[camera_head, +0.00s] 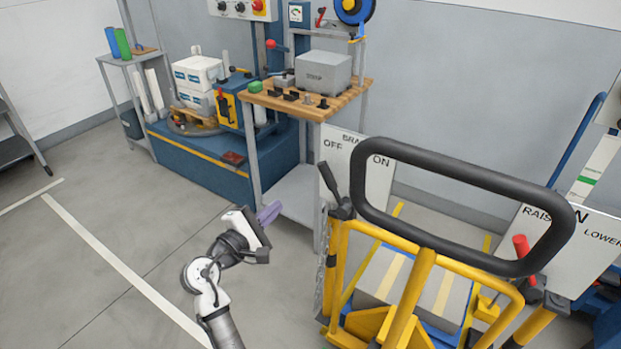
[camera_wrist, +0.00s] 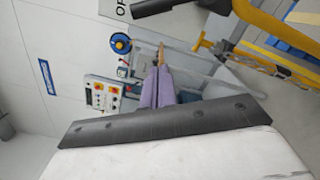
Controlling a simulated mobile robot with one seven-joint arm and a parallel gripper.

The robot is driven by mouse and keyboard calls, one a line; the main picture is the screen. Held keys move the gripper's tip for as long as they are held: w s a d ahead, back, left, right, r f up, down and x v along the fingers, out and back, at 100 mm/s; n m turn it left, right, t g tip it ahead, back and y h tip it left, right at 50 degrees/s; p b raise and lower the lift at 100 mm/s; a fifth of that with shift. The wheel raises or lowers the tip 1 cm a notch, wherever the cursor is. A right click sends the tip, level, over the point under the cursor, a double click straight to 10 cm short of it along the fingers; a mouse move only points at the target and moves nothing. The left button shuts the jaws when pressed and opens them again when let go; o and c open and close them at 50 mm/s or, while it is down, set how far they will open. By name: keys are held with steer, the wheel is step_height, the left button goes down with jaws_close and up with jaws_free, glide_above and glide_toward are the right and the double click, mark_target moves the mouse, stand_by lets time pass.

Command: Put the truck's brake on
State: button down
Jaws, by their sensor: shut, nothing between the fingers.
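The yellow truck (camera_head: 408,306) with its black looped handle (camera_head: 455,178) stands at the lower right of the head view. Its black brake lever (camera_head: 331,186) is at the truck's left side, leaning up and left, toward the OFF side of the white brake sign (camera_head: 378,184). My gripper (camera_head: 269,212) is left of the lever, apart from it, with its purple fingers pointing up and right. In the wrist view the gripper fingers (camera_wrist: 157,87) are together and hold nothing. Part of the truck's yellow frame (camera_wrist: 275,25) shows at the upper right there.
A red-knobbed lever (camera_head: 524,254) stands at the truck's right by a raise/lower sign (camera_head: 547,228). A box (camera_head: 375,274) lies on the truck. A wooden-topped bench (camera_head: 335,97) and a blue platform (camera_head: 205,162) stand behind. Floor is clear at left.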

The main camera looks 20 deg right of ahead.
mark_target(333, 187)
steer(key=w+d+r+p, duration=0.2)
steer(key=w+d+p, duration=0.1)
steer(key=d, duration=0.7)
steer(key=shift+w+d+p, duration=0.3)
steer(key=shift+d+p, duration=0.1)
steer(key=shift+p, duration=0.4)
steer(key=shift+r, duration=0.2)
